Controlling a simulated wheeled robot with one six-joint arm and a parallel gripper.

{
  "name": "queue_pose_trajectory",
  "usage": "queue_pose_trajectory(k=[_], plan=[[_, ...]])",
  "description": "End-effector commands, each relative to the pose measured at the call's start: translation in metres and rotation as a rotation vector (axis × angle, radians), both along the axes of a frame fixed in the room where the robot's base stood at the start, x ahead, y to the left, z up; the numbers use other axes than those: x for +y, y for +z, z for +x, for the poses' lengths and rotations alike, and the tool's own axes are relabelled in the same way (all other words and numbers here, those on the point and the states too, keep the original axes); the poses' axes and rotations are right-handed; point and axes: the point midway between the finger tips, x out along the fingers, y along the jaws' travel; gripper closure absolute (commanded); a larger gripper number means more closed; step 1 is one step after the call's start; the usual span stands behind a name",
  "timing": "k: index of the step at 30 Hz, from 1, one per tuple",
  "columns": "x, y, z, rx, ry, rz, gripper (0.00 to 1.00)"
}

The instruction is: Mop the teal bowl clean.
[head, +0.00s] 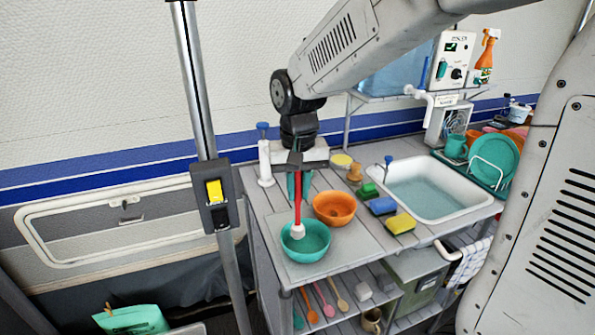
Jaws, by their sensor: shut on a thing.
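The teal bowl (305,249) stands upright on a light grey mat at the front left of the counter. My gripper (297,172) points down above it and is shut on a red-handled mop (298,206) with a white head (297,231). The mop hangs nearly upright, and its head is at or inside the bowl's mouth. I cannot tell whether the head touches the bowl's inner surface. Part of the bowl's back rim is hidden behind the mop head. Any dirt in the bowl is too small to make out.
An orange bowl (334,208) stands close behind and right of the teal one. Several sponges, one blue (382,206) and one yellow (402,223), lie beside the water-filled sink (462,203). A white dispenser (265,160) stands at the left, near a metal post (214,150).

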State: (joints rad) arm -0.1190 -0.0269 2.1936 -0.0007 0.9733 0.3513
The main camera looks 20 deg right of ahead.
Motion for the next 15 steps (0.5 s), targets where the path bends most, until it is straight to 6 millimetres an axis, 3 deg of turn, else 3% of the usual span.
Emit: queue_pose_trajectory(k=[15], plan=[[-0.002,0.04,0.0,0.0,-0.002,0.0,1.0]])
